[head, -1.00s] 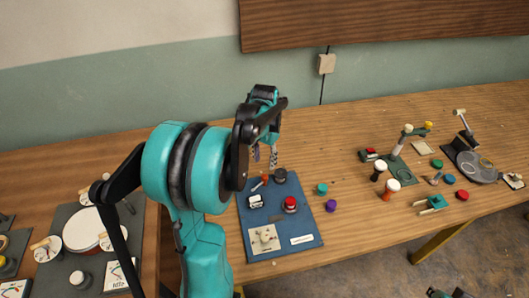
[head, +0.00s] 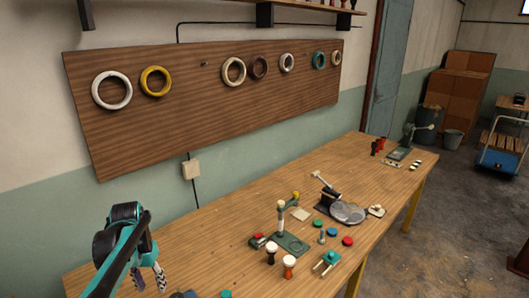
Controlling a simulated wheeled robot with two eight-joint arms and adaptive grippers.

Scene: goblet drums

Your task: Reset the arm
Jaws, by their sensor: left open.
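My left arm comes in at the lower left of the head view. Its gripper (head: 149,279) hangs with its two fingers pointing down and apart, open and empty, over the near left part of the wooden table (head: 215,235). What lies directly below the fingertips is cut off by the picture's lower edge.
Right of the gripper stand two small goblet drums, one black (head: 271,256) and one orange (head: 289,269). Near them are a green stand (head: 291,243), a teal clamp (head: 326,263) and a grey disc device (head: 347,212). A board with rings (head: 205,120) hangs behind.

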